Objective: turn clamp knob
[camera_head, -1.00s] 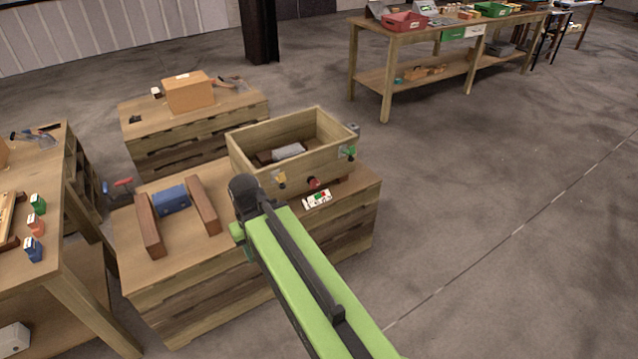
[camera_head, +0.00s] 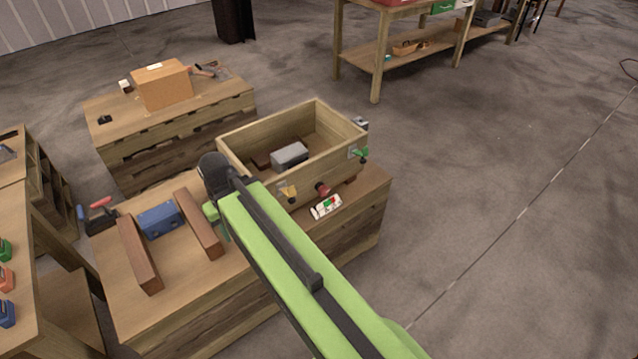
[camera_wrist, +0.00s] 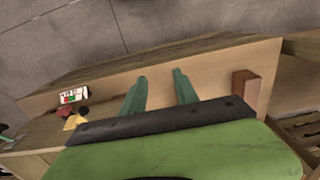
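A wooden box (camera_head: 243,165) on the crate bench has several small coloured fittings on its outside. A red knob (camera_head: 322,189) is on its front and also shows in the wrist view (camera_wrist: 83,110). A yellow fitting (camera_head: 288,193) sits left of it and shows in the wrist view (camera_wrist: 74,123). A green fitting (camera_head: 359,153) is near the right corner. I cannot tell which one is the clamp knob. My gripper (camera_wrist: 160,72) is open and empty, its two green fingers apart over the bench top, right of the knobs in the wrist view. The head view mostly hides the fingers.
A small white panel (camera_head: 326,206) with coloured marks is by the red knob. A grey block (camera_head: 289,155) lies inside the box. Brown bars (camera_head: 199,223) flank a blue block (camera_head: 160,220) on the bench. Open floor (camera_head: 500,260) lies to the right.

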